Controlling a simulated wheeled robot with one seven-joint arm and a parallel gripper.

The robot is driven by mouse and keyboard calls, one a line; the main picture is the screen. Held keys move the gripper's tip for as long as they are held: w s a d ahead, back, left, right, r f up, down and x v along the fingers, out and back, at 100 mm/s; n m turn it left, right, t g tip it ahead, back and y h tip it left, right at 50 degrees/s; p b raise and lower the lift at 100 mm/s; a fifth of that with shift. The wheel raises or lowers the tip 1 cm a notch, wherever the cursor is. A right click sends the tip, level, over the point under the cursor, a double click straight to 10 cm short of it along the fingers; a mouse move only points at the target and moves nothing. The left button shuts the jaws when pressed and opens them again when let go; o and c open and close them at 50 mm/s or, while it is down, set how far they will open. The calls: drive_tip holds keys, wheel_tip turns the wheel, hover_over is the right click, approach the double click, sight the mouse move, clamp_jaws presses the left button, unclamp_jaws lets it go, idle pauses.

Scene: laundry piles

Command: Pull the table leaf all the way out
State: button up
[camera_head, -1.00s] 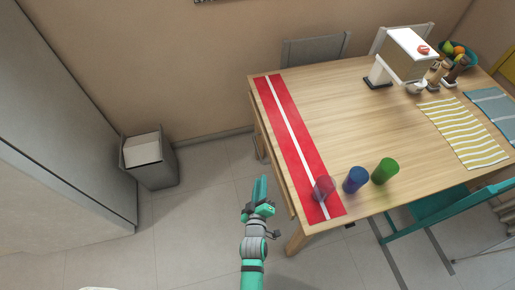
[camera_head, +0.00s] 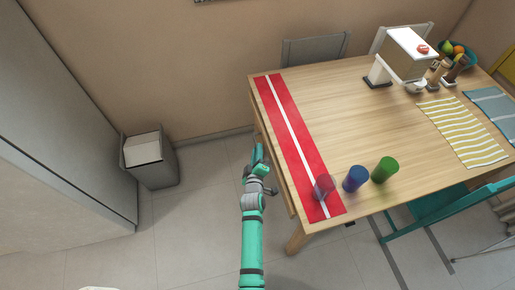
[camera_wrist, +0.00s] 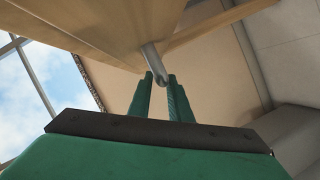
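The wooden table (camera_head: 345,115) stands at the right in the head view, with a red strip with a white stripe along its left end. A wooden edge (camera_head: 283,183) shows just below that end; I cannot tell how far the leaf is out. In the wrist view a grey metal handle (camera_wrist: 152,58) hangs below a wooden board (camera_wrist: 90,25). My gripper (camera_head: 259,154) is beside the table's left end. In the wrist view its two green fingers (camera_wrist: 160,82) stand apart, with the handle's lower end between their tips. No closed grip shows.
Red (camera_head: 323,187), blue (camera_head: 356,179) and green (camera_head: 385,170) cups stand near the table's front left corner, the red one on the strip. A grey bin (camera_head: 150,165) stands by the wall. A teal chair (camera_head: 440,208) is at the front.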

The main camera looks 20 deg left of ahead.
drive_tip(key=shift+x, duration=1)
clamp_jaws()
drive_tip(key=shift+w, duration=0.15)
